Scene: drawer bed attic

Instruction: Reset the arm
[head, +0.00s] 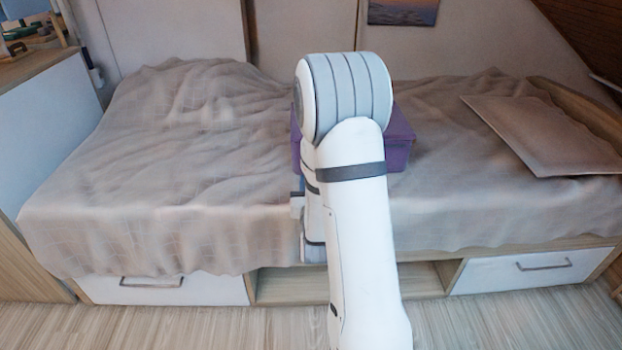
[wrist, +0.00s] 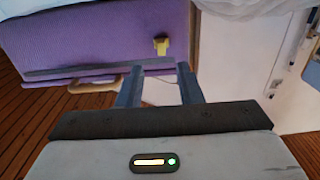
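My arm stands in the middle of the head view, folded in front of the bed. My gripper (wrist: 158,80) shows in the wrist view with its two fingers apart and nothing between them. In the head view the gripper is mostly hidden behind my arm. A purple box (head: 398,139) sits on the bed behind my arm, partly hidden by it. A large purple surface (wrist: 90,35) with a yellow piece fills the upper left of the wrist view, beyond the fingertips; it looks like this box.
The bed (head: 160,150) has a rumpled beige cover. A flat board (head: 550,135) lies on its right side. Drawers (head: 165,288) and an open gap are under the bed. A cabinet (head: 50,130) stands at left. The wooden floor in front is clear.

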